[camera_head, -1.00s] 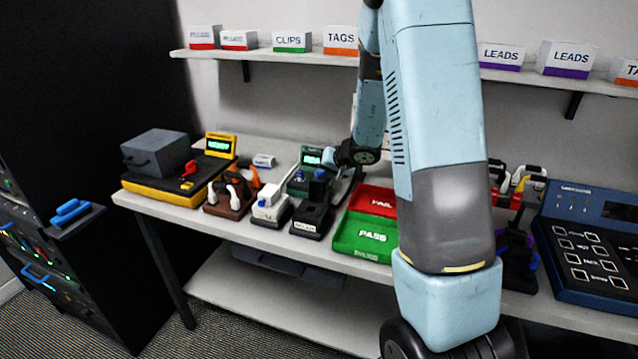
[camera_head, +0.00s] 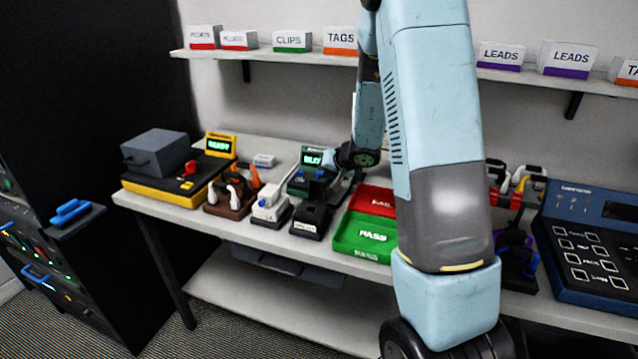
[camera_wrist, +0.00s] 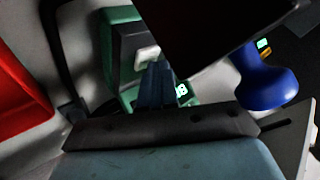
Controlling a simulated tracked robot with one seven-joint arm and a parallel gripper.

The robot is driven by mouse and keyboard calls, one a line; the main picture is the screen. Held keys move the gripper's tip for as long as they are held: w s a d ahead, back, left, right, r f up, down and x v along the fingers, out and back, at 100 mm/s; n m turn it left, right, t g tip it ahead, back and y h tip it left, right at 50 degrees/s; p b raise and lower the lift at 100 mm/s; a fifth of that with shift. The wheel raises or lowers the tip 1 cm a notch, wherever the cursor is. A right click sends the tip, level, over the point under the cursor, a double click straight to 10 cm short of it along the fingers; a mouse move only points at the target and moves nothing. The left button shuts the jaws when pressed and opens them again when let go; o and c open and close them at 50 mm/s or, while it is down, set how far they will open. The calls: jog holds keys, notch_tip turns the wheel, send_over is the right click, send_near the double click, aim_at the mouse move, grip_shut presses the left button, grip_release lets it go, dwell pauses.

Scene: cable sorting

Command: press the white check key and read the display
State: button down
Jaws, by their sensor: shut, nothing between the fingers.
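The green tester (camera_head: 306,160) stands at the back of the bench, left of my arm. Its small lit display (camera_head: 312,158) shows green letters that look like "BUSY", though they are small. The wrist view shows the green tester (camera_wrist: 122,55) close up, with the white check key (camera_wrist: 147,53) on its face. My gripper (camera_wrist: 156,68) is shut and empty, its fingertips at the lower edge of the key; I cannot tell whether they touch it. The fingers hide part of the lit display (camera_wrist: 181,90). In the head view the fingertips are hidden.
A blue rounded knob (camera_wrist: 264,85) is close on the right in the wrist view. A red FAIL tray (camera_head: 373,200) and a green PASS tray (camera_head: 345,238) lie right of the tester. A yellow station (camera_head: 160,190) with a READY display stands left. The bench is crowded.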

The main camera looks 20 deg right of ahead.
dwell(0.4)
jog(key=shift+r, duration=0.75)
jog(key=shift+r, duration=2.5)
